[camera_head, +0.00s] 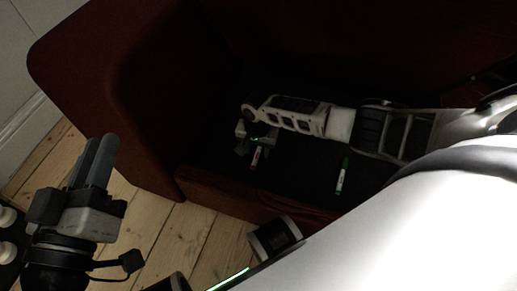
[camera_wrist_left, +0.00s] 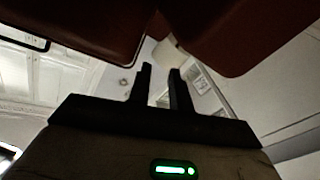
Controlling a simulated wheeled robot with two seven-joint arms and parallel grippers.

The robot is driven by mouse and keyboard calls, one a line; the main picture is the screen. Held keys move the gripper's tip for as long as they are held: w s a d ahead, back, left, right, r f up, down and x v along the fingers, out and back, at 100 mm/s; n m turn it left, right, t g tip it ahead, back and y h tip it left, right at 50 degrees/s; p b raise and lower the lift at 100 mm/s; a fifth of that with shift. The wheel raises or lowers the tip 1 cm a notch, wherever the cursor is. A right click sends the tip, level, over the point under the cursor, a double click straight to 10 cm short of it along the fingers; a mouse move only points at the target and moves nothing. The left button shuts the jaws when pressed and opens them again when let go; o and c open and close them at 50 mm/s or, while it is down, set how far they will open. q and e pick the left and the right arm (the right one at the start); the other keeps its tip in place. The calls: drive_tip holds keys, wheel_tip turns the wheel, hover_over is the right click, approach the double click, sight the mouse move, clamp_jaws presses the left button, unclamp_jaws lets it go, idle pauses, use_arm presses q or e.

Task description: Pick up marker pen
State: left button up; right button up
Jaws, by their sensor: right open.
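A marker pen with a red and white body (camera_head: 256,157) lies on the dark seat of a red-brown sofa (camera_head: 120,75) in the head view. My right gripper (camera_head: 254,146) is open right at this pen and hides part of it. I cannot tell whether the fingers touch it. A second marker pen, green and white (camera_head: 342,178), lies on the seat to the right, apart from the gripper. My left gripper (camera_head: 98,160) is over the floor at lower left, its fingers pointing up in the picture. In the left wrist view its fingers (camera_wrist_left: 161,84) stand apart with nothing between them.
The sofa's arm and back rise on the left and behind the seat, and its front edge (camera_head: 225,195) faces the floor. Bare floorboards (camera_head: 160,225) lie in front. A pale wall (camera_head: 30,50) stands at the far left.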

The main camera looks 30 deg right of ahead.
sight(255, 161)
drive_tip(key=f+b, duration=0.1)
drive_tip(key=a+f+b, duration=0.1)
drive_tip(key=f, duration=0.1)
drive_tip(key=shift+f+b, duration=0.15)
drive_tip(key=shift+b, duration=0.2)
drive_tip(key=shift+f+b, duration=0.65)
drive_tip(key=shift+f, duration=0.25)
use_arm(q)
wheel_tip(255, 161, up, 7)
drive_tip(key=m+t+h, duration=0.3)
drive_tip(key=m+h, duration=0.1)
drive_tip(key=m, duration=0.2)
drive_tip(key=shift+w+a+r+m+t, duration=0.2)
drive_tip(key=shift+w+a+m+t, duration=0.1)
drive_tip(key=shift+m, duration=0.1)
use_arm(e)
clamp_jaws()
